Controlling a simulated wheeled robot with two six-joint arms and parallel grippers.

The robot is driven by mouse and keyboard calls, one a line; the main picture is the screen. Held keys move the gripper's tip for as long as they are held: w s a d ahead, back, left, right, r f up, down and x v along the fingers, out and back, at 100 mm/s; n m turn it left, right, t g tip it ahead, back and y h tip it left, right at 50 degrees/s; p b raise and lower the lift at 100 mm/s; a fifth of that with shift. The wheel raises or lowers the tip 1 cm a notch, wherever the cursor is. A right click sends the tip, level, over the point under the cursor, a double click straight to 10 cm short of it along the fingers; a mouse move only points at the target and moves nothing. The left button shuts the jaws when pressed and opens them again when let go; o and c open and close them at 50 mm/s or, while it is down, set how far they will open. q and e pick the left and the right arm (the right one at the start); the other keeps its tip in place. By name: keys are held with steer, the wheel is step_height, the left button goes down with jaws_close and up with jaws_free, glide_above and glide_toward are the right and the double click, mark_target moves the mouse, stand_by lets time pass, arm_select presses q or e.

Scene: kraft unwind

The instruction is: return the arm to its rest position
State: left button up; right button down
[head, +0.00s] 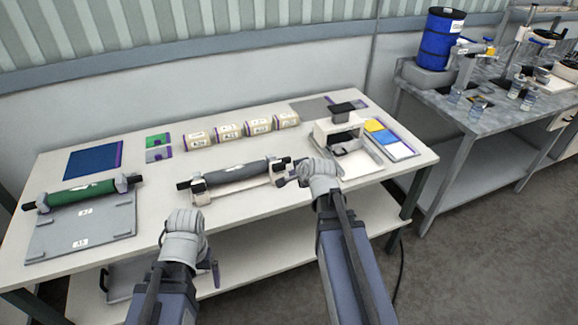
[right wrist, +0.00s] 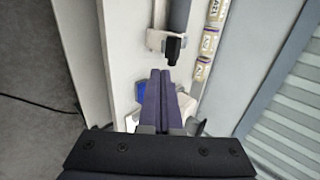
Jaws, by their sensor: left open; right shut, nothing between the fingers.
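My right gripper (head: 283,182) is over the table near the right end of a grey roller (head: 238,173), which lies in a white cradle (head: 232,188). In the right wrist view its two dark purple fingers (right wrist: 160,95) are shut together with nothing between them. The roller's black end (right wrist: 174,50) is just ahead of the fingertips; whether they touch cannot be told. My left gripper (head: 187,245) is in front of the table's front edge, open and empty, its fingers partly hidden by my wrist.
A green roller (head: 82,194) rests on a grey plate stand (head: 80,232) at left. Several labelled cream rolls (head: 228,131) line the back. A white device (head: 345,150) and coloured tray (head: 388,140) stand at right. A lower shelf (head: 255,255) runs beneath the tabletop. A grey bench (head: 470,115) stands beyond.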

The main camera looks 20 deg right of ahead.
steer(key=shift+s+r, duration=0.4)
steer(key=shift+s, duration=0.05)
steer(key=s+a+f+n+g+y, duration=0.1)
steer(key=s+a+f+n+g, duration=0.25)
steer(key=a+n, duration=0.35)
steer(key=s+a+f+n+g, duration=0.2)
steer(key=s+a+n, duration=0.3)
steer(key=a, duration=0.4)
steer(key=s+a+n+g+h, duration=0.1)
steer(key=s+a+n+g, duration=0.1)
steer(key=s+n, duration=0.3)
steer(key=s+a+f+n+g+h, duration=0.1)
steer(key=s+a+n+g, duration=0.1)
steer(key=s+a+n, duration=0.2)
steer(key=s, duration=0.2)
steer(key=shift+s+a+f+n, duration=0.2)
steer(key=shift+s+a+n, duration=0.1)
steer(key=shift+s+n, duration=0.1)
